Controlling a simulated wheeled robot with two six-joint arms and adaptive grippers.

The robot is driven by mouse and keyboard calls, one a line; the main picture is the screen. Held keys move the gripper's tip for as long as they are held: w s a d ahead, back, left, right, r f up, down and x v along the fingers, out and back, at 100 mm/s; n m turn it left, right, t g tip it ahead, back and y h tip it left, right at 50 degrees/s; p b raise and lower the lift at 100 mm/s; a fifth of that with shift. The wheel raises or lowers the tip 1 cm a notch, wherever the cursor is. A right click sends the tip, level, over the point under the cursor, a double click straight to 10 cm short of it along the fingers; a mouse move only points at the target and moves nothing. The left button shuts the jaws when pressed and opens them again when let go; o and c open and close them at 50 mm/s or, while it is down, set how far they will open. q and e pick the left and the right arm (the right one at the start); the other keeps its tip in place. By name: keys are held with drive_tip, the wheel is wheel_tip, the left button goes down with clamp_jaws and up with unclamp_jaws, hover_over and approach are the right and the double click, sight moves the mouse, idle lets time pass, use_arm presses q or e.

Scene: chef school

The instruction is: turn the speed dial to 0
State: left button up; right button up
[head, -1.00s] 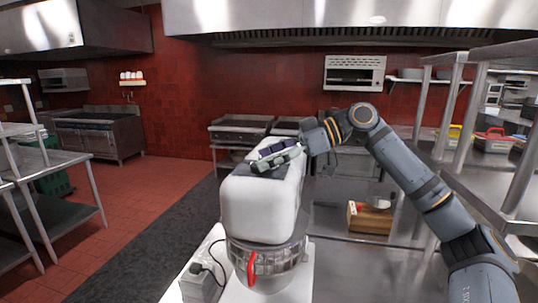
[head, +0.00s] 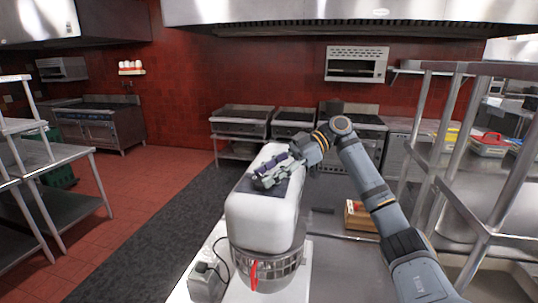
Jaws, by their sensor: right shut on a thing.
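A white stand mixer (head: 262,215) stands on a white-topped surface in the middle of the head view, with a wire guard (head: 275,262) and a red handle (head: 253,275) at its near lower part. My right gripper (head: 272,174) lies over the dark panel on top of the mixer head. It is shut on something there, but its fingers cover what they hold. I cannot make out the speed dial or its setting. My left gripper is not in view.
A grey box with a cord (head: 205,283) sits left of the mixer. A wooden box (head: 361,216) is on the steel counter to the right. Metal shelving (head: 447,150) stands close on the right. The aisle (head: 150,235) at left is clear.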

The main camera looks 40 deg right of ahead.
drive_tip(key=shift+w+r+n+g, duration=0.1)
drive_tip(key=shift+n+g, duration=0.2)
drive_tip(key=o, duration=1.1)
drive_tip(key=shift+d, duration=0.1)
drive_tip(key=shift+o, duration=0.2)
wheel_tip(320, 180, up, 10)
